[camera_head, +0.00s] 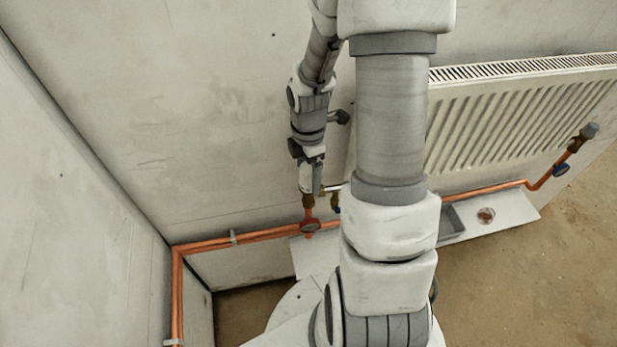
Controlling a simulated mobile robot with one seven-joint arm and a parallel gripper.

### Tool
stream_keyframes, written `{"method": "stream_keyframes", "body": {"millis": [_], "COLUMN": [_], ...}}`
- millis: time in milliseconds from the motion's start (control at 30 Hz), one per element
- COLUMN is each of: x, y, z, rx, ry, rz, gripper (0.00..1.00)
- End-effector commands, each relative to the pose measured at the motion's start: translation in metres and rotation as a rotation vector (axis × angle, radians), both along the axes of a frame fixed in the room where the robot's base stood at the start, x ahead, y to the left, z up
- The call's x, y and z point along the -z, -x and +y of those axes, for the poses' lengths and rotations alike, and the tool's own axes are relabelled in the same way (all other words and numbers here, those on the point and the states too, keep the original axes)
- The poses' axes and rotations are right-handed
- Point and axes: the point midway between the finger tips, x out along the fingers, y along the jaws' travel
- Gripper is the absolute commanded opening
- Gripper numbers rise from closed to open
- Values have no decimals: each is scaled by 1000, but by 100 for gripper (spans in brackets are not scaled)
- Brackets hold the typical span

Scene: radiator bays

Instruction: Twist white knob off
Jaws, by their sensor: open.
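My gripper (313,178) points down at the brass valve (308,201) on the copper pipe, left of the radiator. A white piece (305,183) directly above the brass looks like the white knob, partly covered by the gripper. My gripper is open around or right beside it; I cannot tell whether the fingers touch it.
The radiator (520,115) hangs on the wall to the right, partly behind my arm. A grey-capped valve (588,131) and blue handle (561,169) are far right. A grey tray (452,222) lies below.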

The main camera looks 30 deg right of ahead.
Motion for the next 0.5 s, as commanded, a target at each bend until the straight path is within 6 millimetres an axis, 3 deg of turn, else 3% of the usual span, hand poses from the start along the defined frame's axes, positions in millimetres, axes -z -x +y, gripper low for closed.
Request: {"method": "stream_keyframes", "body": {"millis": [200,500], "x": [18,19], "y": [0,0], "z": [0,0], "rx": [-1,0], "ry": [1,1], "rz": [1,0], "gripper": [94,94]}}
